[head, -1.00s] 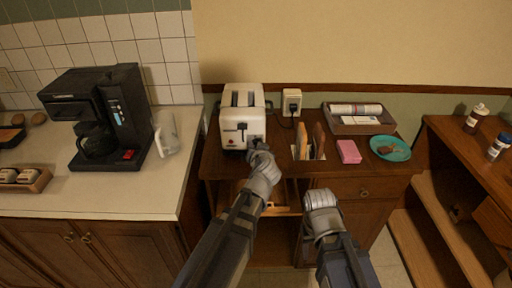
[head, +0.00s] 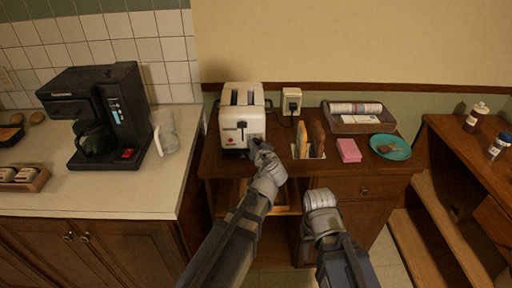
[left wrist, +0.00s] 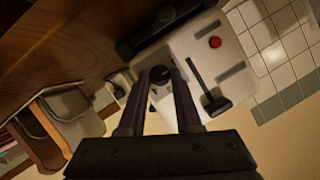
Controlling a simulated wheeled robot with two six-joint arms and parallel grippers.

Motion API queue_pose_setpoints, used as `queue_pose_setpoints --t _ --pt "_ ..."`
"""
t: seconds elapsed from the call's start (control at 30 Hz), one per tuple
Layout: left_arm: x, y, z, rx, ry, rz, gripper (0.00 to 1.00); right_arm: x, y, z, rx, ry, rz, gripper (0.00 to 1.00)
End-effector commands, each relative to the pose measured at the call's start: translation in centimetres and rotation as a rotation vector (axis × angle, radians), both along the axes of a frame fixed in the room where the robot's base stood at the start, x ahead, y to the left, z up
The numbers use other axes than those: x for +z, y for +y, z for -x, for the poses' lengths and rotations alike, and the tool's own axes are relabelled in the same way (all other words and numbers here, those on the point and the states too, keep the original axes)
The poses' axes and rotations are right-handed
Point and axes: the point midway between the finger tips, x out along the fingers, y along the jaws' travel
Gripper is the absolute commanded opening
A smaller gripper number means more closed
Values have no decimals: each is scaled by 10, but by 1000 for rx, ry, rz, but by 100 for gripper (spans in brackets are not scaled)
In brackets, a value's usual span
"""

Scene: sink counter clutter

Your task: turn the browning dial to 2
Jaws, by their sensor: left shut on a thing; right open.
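The white toaster (head: 234,122) stands on the wooden cabinet top, and its front also shows in the left wrist view (left wrist: 200,50). The dark browning dial (left wrist: 160,76) sits on the toaster's front. My left gripper (head: 258,147) is at the lower right of the toaster's front, and in the left wrist view its two fingers (left wrist: 158,90) are closed on the dial. The dial's markings are too small to read. My right gripper (head: 321,200) is open and empty in front of the cabinet's drawers, apart from the toaster; its fingertips are hard to see.
A bread rack (head: 319,153) with slices stands right of the toaster, near a pink block (head: 348,150) and a teal plate (head: 407,148). A wall outlet (head: 291,101) is behind. A black coffee maker (head: 126,95) and a clear jug (head: 165,135) stand on the left counter.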

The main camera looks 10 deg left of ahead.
Motion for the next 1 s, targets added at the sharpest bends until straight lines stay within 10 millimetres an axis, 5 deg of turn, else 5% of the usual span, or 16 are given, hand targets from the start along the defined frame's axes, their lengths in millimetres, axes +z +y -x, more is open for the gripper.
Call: queue_pose_setpoints --t 0.5,1.0 --pt "-6 -4 -1 0 116 -424 0 -30 0 0 0 0 0 50" --pt "-6 -5 0 0 171 -623 0 -44 0 0 0 0 0 50"
